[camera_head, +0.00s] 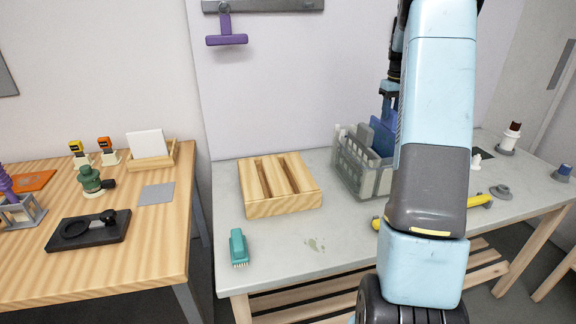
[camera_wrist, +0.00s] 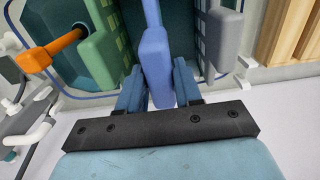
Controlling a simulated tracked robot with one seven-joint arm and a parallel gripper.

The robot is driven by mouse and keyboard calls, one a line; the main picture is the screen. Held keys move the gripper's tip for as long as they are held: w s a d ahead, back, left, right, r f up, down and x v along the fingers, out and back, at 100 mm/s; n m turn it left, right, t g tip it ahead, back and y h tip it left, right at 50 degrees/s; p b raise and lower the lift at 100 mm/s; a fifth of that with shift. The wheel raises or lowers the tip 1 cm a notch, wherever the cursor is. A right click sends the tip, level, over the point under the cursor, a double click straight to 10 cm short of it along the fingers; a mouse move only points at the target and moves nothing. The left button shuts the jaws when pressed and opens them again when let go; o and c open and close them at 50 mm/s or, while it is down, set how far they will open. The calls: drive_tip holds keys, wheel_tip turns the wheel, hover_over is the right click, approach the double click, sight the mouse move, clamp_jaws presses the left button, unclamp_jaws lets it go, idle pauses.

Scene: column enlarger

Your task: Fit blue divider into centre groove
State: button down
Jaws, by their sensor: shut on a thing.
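A flat blue divider (camera_head: 382,133) stands upright at the grey slotted crate (camera_head: 350,167), its lower part hidden by the crate wall. My gripper (camera_head: 388,100) is above the crate, partly hidden by my arm. In the wrist view my gripper (camera_wrist: 158,82) is shut on the blue divider (camera_wrist: 153,55), one finger on each side. A grey divider (camera_head: 364,134) stands in the crate left of the blue one. A wooden block (camera_head: 284,207) with long parallel grooves lies left of the crate; its grooves hold nothing visible. It also shows at the wrist view's right edge (camera_wrist: 283,30).
A teal brush (camera_head: 238,246) lies near the grey table's (camera_head: 330,228) front left. A yellow tool (camera_head: 478,201) lies partly behind my arm. The tabletop between block and crate is clear. An orange handle (camera_wrist: 52,50) shows left in the wrist view.

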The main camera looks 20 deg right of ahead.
sight(389, 123)
drive_tip(key=shift+f, duration=2.55)
idle(0.7)
drive_tip(key=c, duration=0.7)
unclamp_jaws()
drive_tip(key=shift+r, duration=0.15)
drive_tip(key=shift+r, duration=3.85)
